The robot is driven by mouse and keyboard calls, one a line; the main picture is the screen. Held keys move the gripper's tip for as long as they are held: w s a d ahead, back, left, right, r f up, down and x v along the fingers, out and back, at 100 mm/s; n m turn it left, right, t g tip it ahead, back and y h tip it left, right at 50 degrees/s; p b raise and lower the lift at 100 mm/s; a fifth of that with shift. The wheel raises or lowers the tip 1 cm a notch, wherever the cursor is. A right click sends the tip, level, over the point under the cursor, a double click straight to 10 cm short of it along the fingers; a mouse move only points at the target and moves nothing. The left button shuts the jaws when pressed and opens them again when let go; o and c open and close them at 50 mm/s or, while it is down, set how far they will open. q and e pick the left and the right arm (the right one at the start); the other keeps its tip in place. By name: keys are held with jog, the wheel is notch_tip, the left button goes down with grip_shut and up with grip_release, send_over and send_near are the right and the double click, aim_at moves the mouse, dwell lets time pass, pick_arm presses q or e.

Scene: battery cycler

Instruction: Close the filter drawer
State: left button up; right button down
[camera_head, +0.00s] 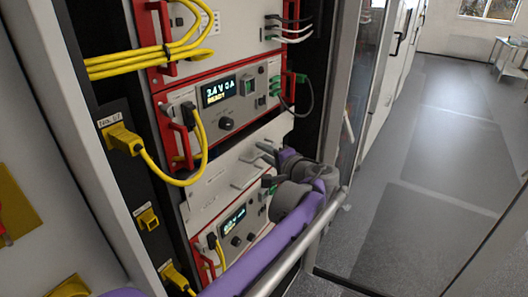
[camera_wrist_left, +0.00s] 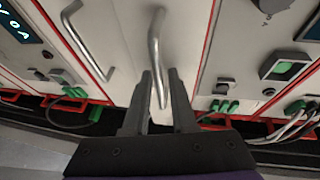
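The filter drawer appears to be the plain light-grey panel (camera_head: 212,183) between two red-framed instrument units in the rack. It seems to stand out from the rack, but how far is unclear. My left gripper (camera_head: 264,165) is in front of its right part and hides some of it. In the left wrist view the drawer's front (camera_wrist_left: 122,75) carries a bent metal bar handle (camera_wrist_left: 155,50). The fingertips of my left gripper (camera_wrist_left: 160,76) are apart, one on each side of the handle's lower end. Contact cannot be told. My right gripper is not in view.
Instrument units with lit displays sit above (camera_head: 218,92) and below (camera_head: 233,220) the drawer. Yellow cables (camera_head: 202,140) hang at the left, and dark and green-plugged cables (camera_head: 305,95) at the right. A metal post stands right of the rack. The floor (camera_head: 440,150) beyond is clear.

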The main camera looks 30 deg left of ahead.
pick_arm(q)
grip_shut()
dwell(1.4)
